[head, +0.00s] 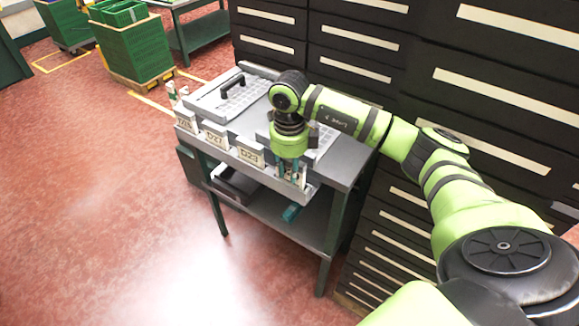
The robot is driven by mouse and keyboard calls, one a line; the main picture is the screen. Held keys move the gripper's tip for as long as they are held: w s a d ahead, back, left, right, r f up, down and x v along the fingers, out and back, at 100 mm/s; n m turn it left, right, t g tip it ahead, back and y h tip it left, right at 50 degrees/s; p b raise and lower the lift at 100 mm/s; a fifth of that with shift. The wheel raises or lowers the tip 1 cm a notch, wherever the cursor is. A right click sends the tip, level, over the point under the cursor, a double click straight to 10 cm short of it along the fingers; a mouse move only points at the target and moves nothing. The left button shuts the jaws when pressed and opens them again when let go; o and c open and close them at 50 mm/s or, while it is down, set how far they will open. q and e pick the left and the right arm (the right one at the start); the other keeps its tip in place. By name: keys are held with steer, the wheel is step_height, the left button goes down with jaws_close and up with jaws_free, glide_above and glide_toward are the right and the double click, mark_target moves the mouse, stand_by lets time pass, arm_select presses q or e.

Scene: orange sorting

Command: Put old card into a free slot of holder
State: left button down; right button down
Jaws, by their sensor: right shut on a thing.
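My right gripper (290,178) points down at the near right corner of the grey workbench. It is shut on a small pale thing, which looks like the old card; the fingers hide most of it, and I cannot tell whether it touches the holder. The grey holder (222,152) runs along the bench's front edge. White cards stand in it, including one marked D27 (214,139) and one marked D23 (249,156). Another card (184,121) stands at its left end. My left gripper is not in view.
A grey tray with a black handle (232,84) lies on the bench (345,160). Dark drawer cabinets (350,50) stand close behind it. A dark box (236,188) and a teal object (291,213) show lower down.

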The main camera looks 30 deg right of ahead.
steer(key=shift+f, duration=0.3)
steer(key=c, duration=1)
jaws_free()
steer(key=shift+r, duration=0.1)
step_height(320, 180, up, 8)
steer(key=shift+f, duration=0.25)
